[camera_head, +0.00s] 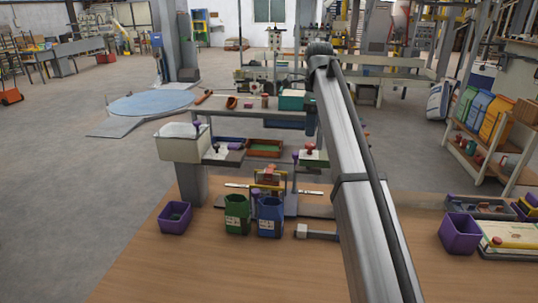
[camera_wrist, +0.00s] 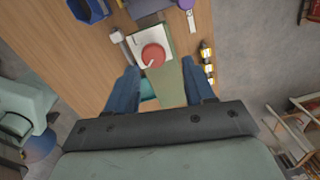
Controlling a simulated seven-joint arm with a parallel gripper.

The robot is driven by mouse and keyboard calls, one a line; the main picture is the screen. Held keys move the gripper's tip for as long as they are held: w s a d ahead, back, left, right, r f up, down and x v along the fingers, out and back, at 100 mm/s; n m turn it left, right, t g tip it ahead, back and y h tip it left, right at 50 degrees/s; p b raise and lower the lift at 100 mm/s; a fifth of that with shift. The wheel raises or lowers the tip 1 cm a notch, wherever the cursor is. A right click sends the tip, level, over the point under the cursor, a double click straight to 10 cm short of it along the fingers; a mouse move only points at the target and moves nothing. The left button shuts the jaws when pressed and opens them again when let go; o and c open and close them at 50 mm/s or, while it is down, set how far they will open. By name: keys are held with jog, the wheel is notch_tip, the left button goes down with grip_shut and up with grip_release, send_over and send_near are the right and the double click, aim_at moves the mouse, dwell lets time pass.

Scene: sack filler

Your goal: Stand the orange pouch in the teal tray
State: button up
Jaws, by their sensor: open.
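My gripper (camera_wrist: 160,66) shows in the wrist view as two blue fingers spread apart, with nothing held between them. Below and between them is a flat green strip, with a small teal surface (camera_wrist: 148,90) partly hidden beside it; I cannot tell whether this is the teal tray. In the head view my arm crosses the right of centre, and the gripper cannot be seen. A teal box (camera_head: 292,100) stands on the back bench, partly behind my arm. I cannot clearly make out the orange pouch; a large orange sack (camera_head: 495,118) stands on the right shelf.
On the wooden table (camera_head: 200,265) stand a green bin (camera_head: 237,215), a blue bin (camera_head: 270,215) and purple bins (camera_head: 174,217) (camera_head: 460,232). In the wrist view, a red disc (camera_wrist: 153,54) sits on a white square by the fingers. The table's front left is clear.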

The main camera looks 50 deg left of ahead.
jog(key=n, duration=0.2)
send_over(269, 170)
jog(key=shift+h, duration=0.3)
notch_tip(269, 170, down, 12)
jog(key=shift+s+r, duration=0.1)
jog(key=shift+r, duration=0.15)
jog(key=shift+f, duration=3.7)
jog(key=shift+c, duration=0.2)
jog(key=c, duration=0.7)
jog(key=shift+c, duration=0.5)
notch_tip(269, 170, up, 13)
jog(key=shift+f, duration=0.1)
